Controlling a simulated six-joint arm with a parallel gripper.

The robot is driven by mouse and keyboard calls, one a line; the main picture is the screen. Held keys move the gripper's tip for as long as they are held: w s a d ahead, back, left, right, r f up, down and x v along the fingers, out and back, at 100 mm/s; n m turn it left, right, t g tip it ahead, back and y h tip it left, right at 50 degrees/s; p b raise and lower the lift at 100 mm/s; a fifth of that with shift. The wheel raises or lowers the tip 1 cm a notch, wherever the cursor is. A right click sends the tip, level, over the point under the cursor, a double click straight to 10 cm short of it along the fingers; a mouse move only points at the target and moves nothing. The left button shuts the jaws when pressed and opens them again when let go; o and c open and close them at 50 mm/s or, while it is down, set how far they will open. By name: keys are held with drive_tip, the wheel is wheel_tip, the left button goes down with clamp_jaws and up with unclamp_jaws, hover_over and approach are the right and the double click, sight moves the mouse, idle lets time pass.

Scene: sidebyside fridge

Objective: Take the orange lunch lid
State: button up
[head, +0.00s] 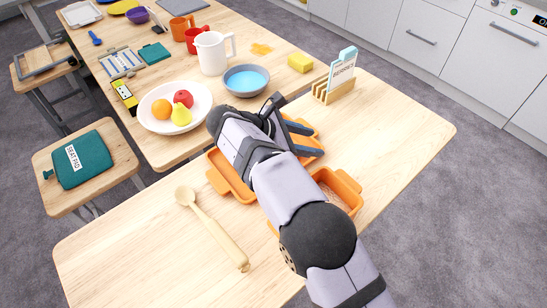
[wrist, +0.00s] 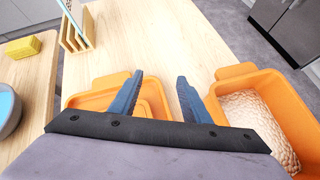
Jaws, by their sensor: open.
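The orange lunch lid (wrist: 100,99) looks like a shallow rectangular piece with a raised rim and an end tab, lying on the table. In the head view its far end (head: 305,140) shows around my fingers. My gripper (wrist: 160,77) is open and empty, over the lid's right part and its edge in the wrist view. In the head view my gripper (head: 317,143) is above the lid's far end; I cannot tell if it touches. An orange piece (head: 230,174) shows left of my arm; I cannot tell if it is the same lid. My arm hides the middle.
An orange container (wrist: 240,85) of pale grains stands right of the lid. A blue bowl (head: 247,81), yellow sponge (head: 300,62), wooden rack (head: 334,92) and fruit plate (head: 150,119) stand nearby. A wooden spoon (head: 215,230) lies left of my arm. The table's right part is clear.

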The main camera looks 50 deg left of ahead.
drive_tip(key=s+a+n+t+y, duration=0.1)
drive_tip(key=s+a, duration=0.2)
drive_tip(key=s, duration=0.2)
drive_tip(key=s+a+f+n+t+y+b, duration=0.1)
drive_tip(key=s+a+n, duration=0.1)
drive_tip(key=s, duration=0.2)
drive_tip(key=s+a+n+t+b, duration=0.1)
drive_tip(key=s+a+n, duration=0.1)
drive_tip(key=s, duration=0.3)
drive_tip(key=shift+s+a+f+y, duration=0.1)
drive_tip(key=shift+s+a+y, duration=0.1)
drive_tip(key=shift+a, duration=0.25)
drive_tip(key=shift+s+a+f+y, duration=0.1)
drive_tip(key=shift+s+a+y, duration=0.1)
drive_tip(key=shift+a, duration=0.2)
drive_tip(key=shift+s+a+r, duration=0.1)
drive_tip(key=shift+s, duration=0.25)
drive_tip(key=shift+x, duration=1.05)
drive_tip(key=shift+a+p+x, duration=0.2)
drive_tip(key=shift+p+x, duration=0.5)
drive_tip(key=shift+x, duration=2)
drive_tip(key=shift+s, duration=0.1)
clamp_jaws()
